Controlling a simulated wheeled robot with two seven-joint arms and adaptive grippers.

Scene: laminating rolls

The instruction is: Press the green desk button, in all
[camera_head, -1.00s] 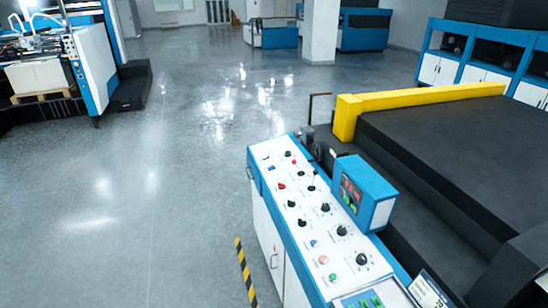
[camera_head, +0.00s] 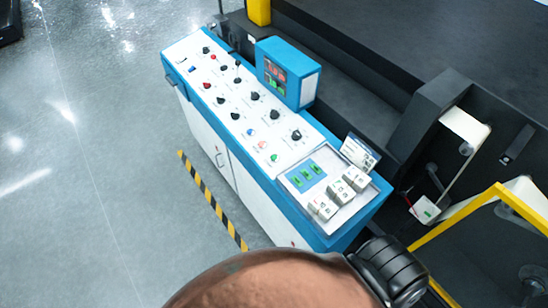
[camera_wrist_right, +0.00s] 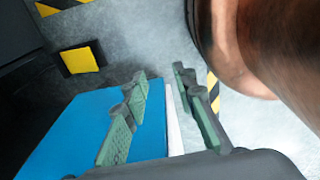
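In the head view the control desk (camera_head: 268,200) stands in the middle, with a white sloping top and blue edges. A small green button (camera_head: 274,158) sits low on its knob panel, beside a red and a blue button. Several more green buttons (camera_head: 307,175) sit on a blue plate nearer the desk's front right end. My right gripper (camera_wrist_right: 160,78) shows only in the right wrist view. Its green-padded fingers are apart with nothing between them. A blue surface (camera_wrist_right: 70,135) lies below it; no green button shows there. My left gripper is out of view.
A blue display box (camera_head: 287,73) stands on the desk's far edge. White switch blocks (camera_head: 340,192) and a card (camera_head: 360,153) are at its front right. A dark machine with a yellow rail (camera_head: 465,225) is on the right. Open floor (camera_head: 85,190) lies left of the striped line (camera_head: 210,200).

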